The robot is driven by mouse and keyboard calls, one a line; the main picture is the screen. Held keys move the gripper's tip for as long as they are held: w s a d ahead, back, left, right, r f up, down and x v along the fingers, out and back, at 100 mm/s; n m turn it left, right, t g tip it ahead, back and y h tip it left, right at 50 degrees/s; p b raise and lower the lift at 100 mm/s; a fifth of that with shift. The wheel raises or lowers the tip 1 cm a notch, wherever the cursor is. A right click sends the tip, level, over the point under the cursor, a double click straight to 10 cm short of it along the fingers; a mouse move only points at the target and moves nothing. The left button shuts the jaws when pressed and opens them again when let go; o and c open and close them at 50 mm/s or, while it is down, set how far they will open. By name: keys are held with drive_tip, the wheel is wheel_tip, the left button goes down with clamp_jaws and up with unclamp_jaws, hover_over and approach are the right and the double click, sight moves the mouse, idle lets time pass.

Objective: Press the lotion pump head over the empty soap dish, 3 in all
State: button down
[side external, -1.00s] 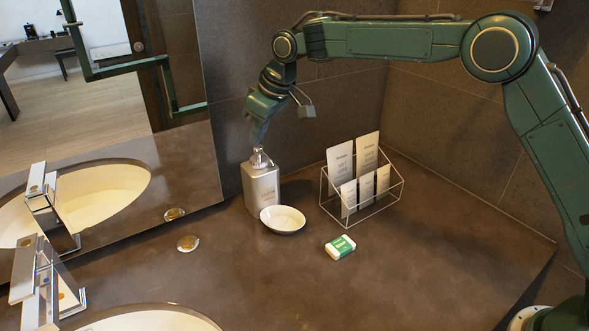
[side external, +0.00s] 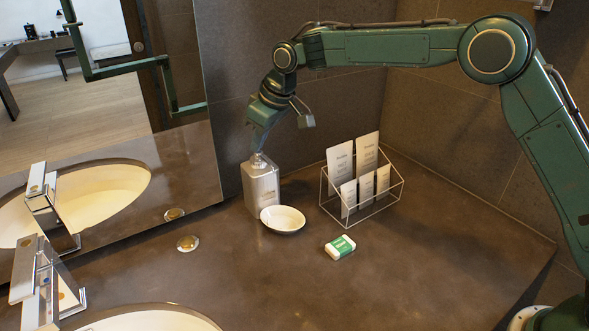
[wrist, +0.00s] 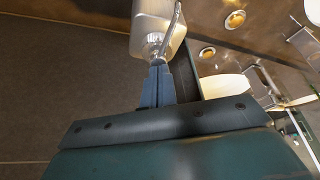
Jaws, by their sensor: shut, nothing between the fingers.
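The lotion bottle (side external: 262,188) is a silvery, square-sided dispenser standing upright near the back wall. Its pump head (side external: 258,160) is at the top, partly hidden by my gripper; the pump collar and thin spout (wrist: 155,42) show in the wrist view. My gripper (side external: 258,149) is shut and empty, with its fingertips down on top of the pump head. In the wrist view the closed fingers (wrist: 157,70) meet the pump. The white soap dish (side external: 283,220) sits on the counter just in front of the bottle, below the spout side. I see no bar in it.
A wire rack (side external: 345,212) with several sachets stands to the right of the bottle. A green and white soap packet (side external: 340,247) lies in front of it. The mirror, faucet (side external: 45,270) and sink are at left. The right counter is clear.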

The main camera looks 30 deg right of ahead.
drive_tip(key=shift+f, duration=0.1)
drive_tip(key=shift+r, duration=1.3)
drive_tip(key=shift+r, duration=0.2)
wheel_tip(320, 180, up, 6)
drive_tip(key=shift+f, duration=0.15)
idle(0.5)
